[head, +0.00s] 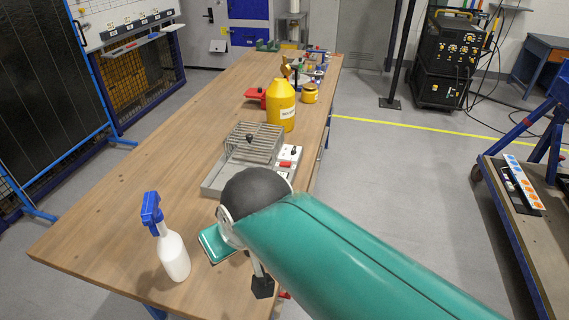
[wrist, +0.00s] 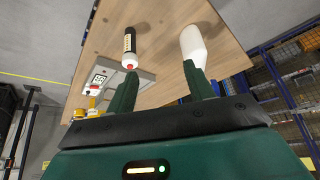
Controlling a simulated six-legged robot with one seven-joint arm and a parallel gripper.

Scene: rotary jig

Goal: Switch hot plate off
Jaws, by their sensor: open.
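The hot plate (head: 213,184) appears to be the low grey unit with a slatted top on the wooden bench. Its white control panel (head: 288,154) carries a black knob (head: 293,150) and a red switch (head: 285,164). My arm partly covers its near side in the head view. In the wrist view a grey unit with a white panel (wrist: 100,77) and a red part lies beyond my gripper (wrist: 162,78). In the head view my arm largely hides the gripper.
A white spray bottle with a blue head (head: 172,255) stands at the near left. A teal item (head: 214,245) lies beside my arm. A yellow bottle (head: 281,103), a yellow jar (head: 309,93) and a red object (head: 255,95) stand farther back. The bench's left side is mostly clear.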

